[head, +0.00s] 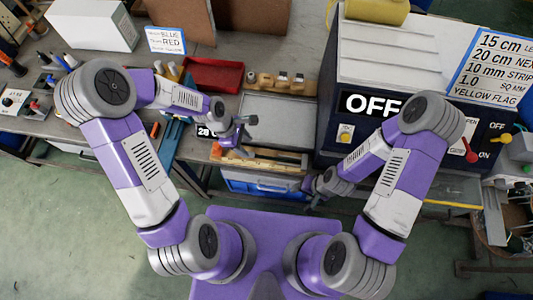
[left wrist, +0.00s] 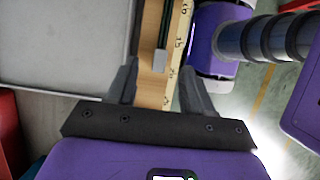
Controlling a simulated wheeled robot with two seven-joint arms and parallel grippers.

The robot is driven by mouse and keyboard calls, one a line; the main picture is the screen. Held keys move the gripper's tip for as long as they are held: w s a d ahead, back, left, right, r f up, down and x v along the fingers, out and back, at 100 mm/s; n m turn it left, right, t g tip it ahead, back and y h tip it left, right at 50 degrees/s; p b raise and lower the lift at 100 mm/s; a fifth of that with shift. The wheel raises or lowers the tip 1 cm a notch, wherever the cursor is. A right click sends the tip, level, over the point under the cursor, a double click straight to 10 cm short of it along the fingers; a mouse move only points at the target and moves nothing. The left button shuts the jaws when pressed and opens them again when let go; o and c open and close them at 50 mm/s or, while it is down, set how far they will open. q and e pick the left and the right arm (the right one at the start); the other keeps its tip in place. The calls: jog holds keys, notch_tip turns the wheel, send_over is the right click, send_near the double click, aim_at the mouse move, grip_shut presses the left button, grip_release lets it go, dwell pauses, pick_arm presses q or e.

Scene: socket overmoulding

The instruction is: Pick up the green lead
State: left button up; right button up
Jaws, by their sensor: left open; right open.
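In the left wrist view a thin dark lead (left wrist: 165,28) with a pale grey end lies along a wooden strip with printed marks (left wrist: 152,90). Its colour does not read clearly as green. My left gripper (left wrist: 157,80) is open, its two fingers on either side of the strip, with the lead's end between and just beyond the tips. Nothing is held. In the head view my left gripper (head: 243,132) is over the bench beside the grey tray, and the lead cannot be made out. My right gripper (head: 312,192) is open and empty near the bench's front edge.
A grey tray (head: 290,122) lies left of the large dark machine with an OFF sign (head: 371,104). A red bin (head: 213,74) and a wooden rack (head: 282,82) stand behind. A blue drawer box (head: 262,184) is below the bench front.

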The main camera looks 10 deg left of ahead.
aim_at(253, 154)
pick_arm(q)
jog(key=b+x, duration=0.1)
jog(key=x, duration=0.4)
jog(key=shift+s+f, duration=0.1)
jog(key=shift+f, duration=0.3)
grip_shut()
